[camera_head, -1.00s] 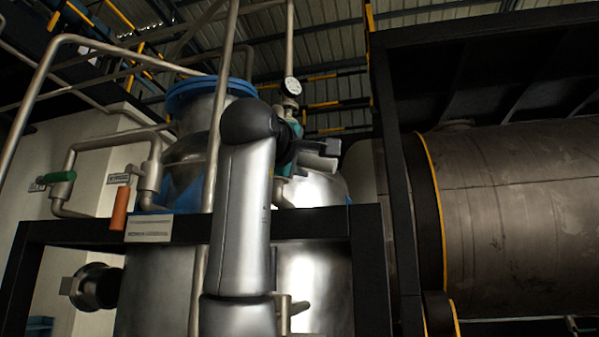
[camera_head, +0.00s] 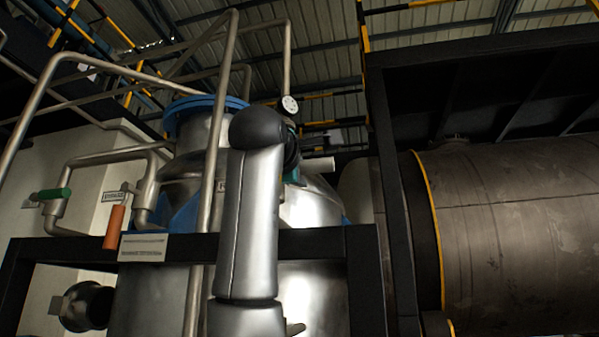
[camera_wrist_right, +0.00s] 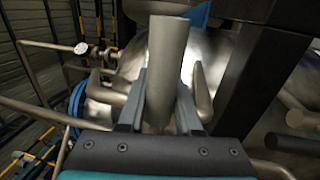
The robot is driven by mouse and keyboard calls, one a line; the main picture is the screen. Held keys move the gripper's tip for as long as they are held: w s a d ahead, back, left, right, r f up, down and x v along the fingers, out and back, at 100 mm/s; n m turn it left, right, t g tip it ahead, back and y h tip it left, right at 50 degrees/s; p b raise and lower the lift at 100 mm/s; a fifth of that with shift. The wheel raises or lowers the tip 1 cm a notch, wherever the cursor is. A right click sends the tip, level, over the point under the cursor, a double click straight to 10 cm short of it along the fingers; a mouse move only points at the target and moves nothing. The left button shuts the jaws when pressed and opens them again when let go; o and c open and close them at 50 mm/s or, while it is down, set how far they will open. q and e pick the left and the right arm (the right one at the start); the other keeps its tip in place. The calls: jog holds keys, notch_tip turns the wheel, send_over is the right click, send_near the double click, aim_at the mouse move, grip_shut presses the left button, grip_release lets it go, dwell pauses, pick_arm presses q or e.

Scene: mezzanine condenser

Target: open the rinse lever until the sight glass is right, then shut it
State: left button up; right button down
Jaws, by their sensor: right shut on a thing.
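My right gripper (camera_wrist_right: 164,88) is shut on a plain grey cylindrical bar (camera_wrist_right: 168,50) standing between its fingers in the wrist view. I cannot tell whether this bar is the rinse lever. In the head view my right arm hides most of the gripper; a pale grey cylinder (camera_head: 318,165) shows just right of it. A green handle (camera_head: 53,193) lies nearly level at the left, and an orange handle (camera_head: 115,222) hangs nearly upright beside it. A small round white-faced dial (camera_head: 289,104) sits on a thin pipe. I cannot make out a sight glass or its level. My left gripper is not in view.
A black frame beam (camera_head: 315,241) crosses before the steel vessel (camera_head: 313,280), with a label plate (camera_head: 143,247) on it. A slanting pipe (camera_head: 215,135) stands left of my arm. A large grey cylinder (camera_head: 510,230) and black post (camera_head: 393,180) fill the right.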

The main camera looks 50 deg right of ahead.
jog(key=shift+r, duration=0.2)
jog(key=c, duration=0.6)
grip_release()
jog(key=shift+f, duration=0.1)
jog(key=shift+a, duration=0.1)
jog(key=b+v, duration=0.5)
jog(key=v, duration=1)
jog(key=shift+f, duration=0.15)
